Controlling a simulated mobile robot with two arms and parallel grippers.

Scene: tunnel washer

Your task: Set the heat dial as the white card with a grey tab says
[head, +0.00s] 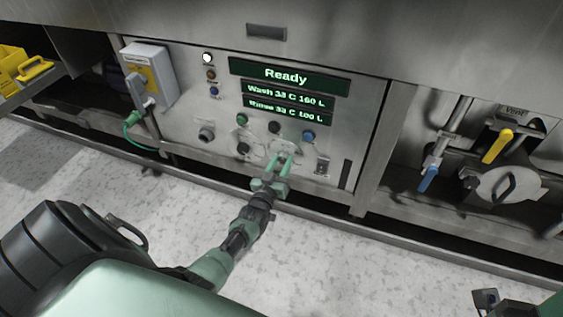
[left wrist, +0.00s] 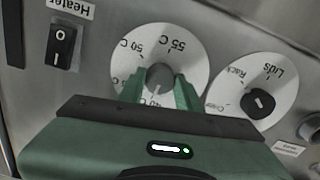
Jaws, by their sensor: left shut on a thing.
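The heat dial (left wrist: 187,60) is a white disc with a grey knob (left wrist: 160,77) on the washer's panel. Its marks show upside down in the left wrist view: 55 C, 50 C and a part-hidden 40 C. A pale line on the knob seems to run towards the 40 C side. My left gripper (left wrist: 160,92) is shut on the knob, a finger on each side. In the head view the left gripper (head: 284,162) is at the lower panel. Part of my right gripper (head: 487,300) shows at the bottom right corner. I see no white card with a grey tab.
The Lids dial (left wrist: 258,100) is close beside the heat dial. The Heater switch (left wrist: 61,47) is on its other side. Yellow (head: 497,146) and blue (head: 428,179) valve handles are at right.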

